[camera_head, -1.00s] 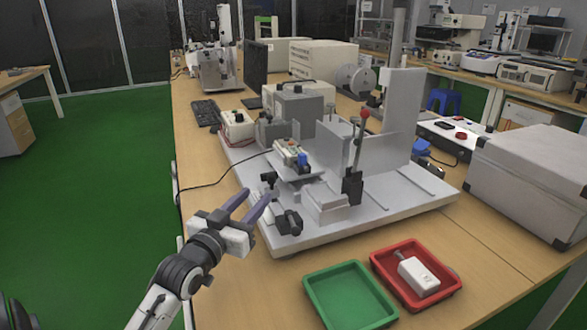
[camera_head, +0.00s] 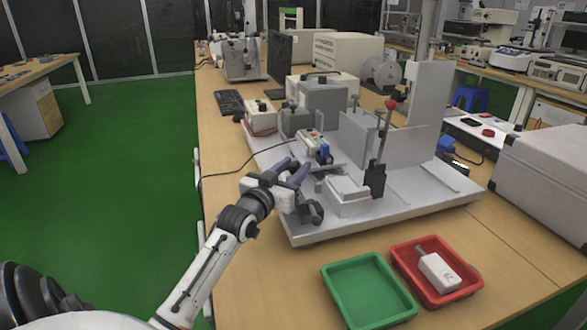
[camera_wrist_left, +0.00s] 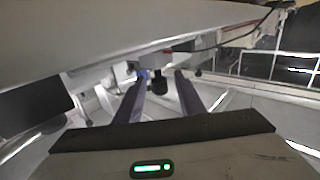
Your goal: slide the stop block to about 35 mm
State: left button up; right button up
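My left gripper (camera_head: 293,174) is over the front left edge of the grey test fixture (camera_head: 420,205). In the left wrist view its two fingers (camera_wrist_left: 160,92) are apart, with a dark knob (camera_wrist_left: 160,88) showing between or beyond them; contact cannot be told. A pale block (camera_head: 348,194) lies right of these, beside a red-knobbed lever (camera_head: 379,165). I cannot tell surely which part is the stop block, and no scale reading is legible. My right gripper is out of view.
A green tray (camera_head: 331,279) stands empty in front of the fixture. A red tray (camera_head: 470,285) beside it holds a white labelled part (camera_head: 438,272). A cable (camera_head: 228,174) runs along the table's left side. A large grey case (camera_head: 545,185) stands at the right.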

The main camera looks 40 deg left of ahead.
pick_arm(q)
grip_shut()
jog(key=shift+w+a+r, duration=0.1)
jog(key=shift+w+a, duration=0.25)
jog(key=shift+a, duration=0.35)
jog(key=shift+w+a, duration=0.2)
jog(key=shift+a, duration=0.15)
grip_release()
jog(key=shift+p, duration=0.3)
jog(key=v, duration=1)
jog(key=shift+s+p, duration=0.2)
jog(key=shift+p, duration=0.2)
